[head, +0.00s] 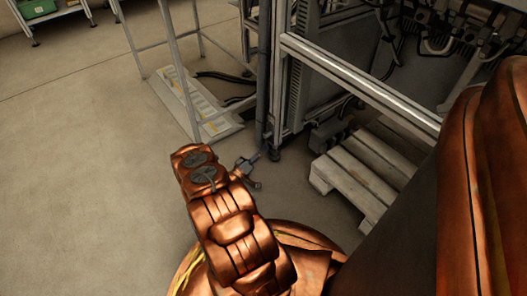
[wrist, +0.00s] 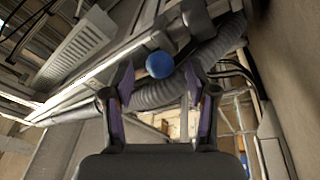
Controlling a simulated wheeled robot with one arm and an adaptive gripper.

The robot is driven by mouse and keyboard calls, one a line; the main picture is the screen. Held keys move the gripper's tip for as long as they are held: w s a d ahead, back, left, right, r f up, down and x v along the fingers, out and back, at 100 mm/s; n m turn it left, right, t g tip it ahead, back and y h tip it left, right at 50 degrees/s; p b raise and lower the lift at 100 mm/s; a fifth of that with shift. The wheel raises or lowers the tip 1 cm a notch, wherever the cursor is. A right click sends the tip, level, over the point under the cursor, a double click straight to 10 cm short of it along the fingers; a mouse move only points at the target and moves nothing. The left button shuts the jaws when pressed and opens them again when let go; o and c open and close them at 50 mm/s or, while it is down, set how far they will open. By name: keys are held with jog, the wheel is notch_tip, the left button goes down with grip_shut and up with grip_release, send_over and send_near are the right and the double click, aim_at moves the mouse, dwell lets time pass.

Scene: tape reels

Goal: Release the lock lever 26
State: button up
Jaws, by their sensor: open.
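A round blue knob (wrist: 159,65) shows in the wrist view, beside a dark grey bracket or handle on the machine frame. It may be the lock lever's end; no number 26 can be read. My gripper (wrist: 159,77) is open and empty, with one finger on each side of the knob in the picture. The knob appears beyond the fingertips, and no contact shows. In the head view my gripper (head: 258,171) is small and points toward the foot of the machine's corner post. I cannot make out the knob there.
The machine frame (head: 350,78) stands right of my gripper, with a wooden pallet (head: 362,165) at its base. The floor at left is clear. A ribbed grey hose (wrist: 160,95) runs behind the knob.

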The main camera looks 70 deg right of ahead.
jog(key=shift+s+d+r+b, duration=0.1)
jog(key=shift+s+d+b, duration=0.15)
jog(key=shift+d+b, duration=0.3)
jog(key=c, duration=0.8)
jog(key=shift+w+d, duration=0.1)
jog(key=shift+w, duration=0.05)
grip_shut()
